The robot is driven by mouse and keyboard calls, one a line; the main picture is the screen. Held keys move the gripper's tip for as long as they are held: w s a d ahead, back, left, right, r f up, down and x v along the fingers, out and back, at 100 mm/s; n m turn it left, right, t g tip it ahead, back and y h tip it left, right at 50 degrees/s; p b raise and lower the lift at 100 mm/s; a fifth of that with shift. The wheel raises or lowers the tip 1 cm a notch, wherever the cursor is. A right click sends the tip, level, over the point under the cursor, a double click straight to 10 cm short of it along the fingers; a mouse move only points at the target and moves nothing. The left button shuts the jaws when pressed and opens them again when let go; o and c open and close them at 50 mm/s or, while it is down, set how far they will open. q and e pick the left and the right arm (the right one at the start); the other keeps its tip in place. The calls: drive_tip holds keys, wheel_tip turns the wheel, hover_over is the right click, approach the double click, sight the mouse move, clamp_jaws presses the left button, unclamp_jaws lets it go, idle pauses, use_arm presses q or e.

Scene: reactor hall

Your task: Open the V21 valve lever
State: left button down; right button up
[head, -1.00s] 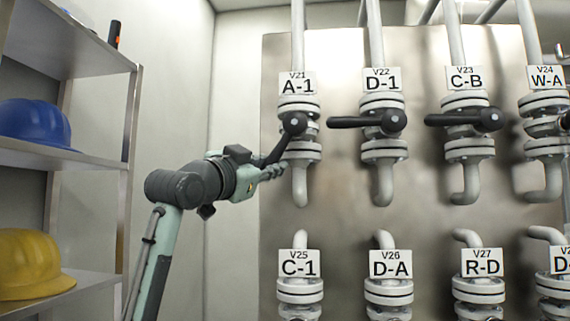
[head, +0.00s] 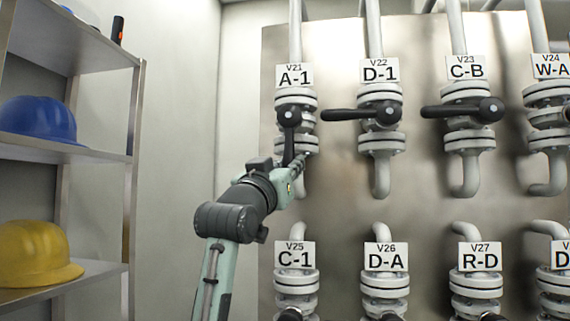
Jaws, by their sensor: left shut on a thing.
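The V21 valve (head: 296,97) is at the upper left of the panel under a label reading V21 A-1. Its black lever (head: 289,135) hangs from the round hub and points almost straight down, along the pipe. My left gripper (head: 297,164) comes up from below and is shut on the lower end of the lever. The fingers partly cover the lever's end and the pipe behind it. My right gripper is not in view.
The V22 (head: 350,115) and V23 (head: 450,110) levers point left, level, to the right of V21. The V25 valve (head: 296,280) is below. A metal shelf (head: 60,150) with a blue helmet (head: 40,119) and a yellow helmet (head: 36,254) stands at left.

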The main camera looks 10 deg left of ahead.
use_arm(q)
drive_tip(key=shift+d+f, duration=0.15)
drive_tip(key=shift+d, duration=0.15)
drive_tip(key=c, duration=1.4)
unclamp_jaws()
drive_tip(key=shift+a, duration=0.1)
drive_tip(key=v, duration=1.2)
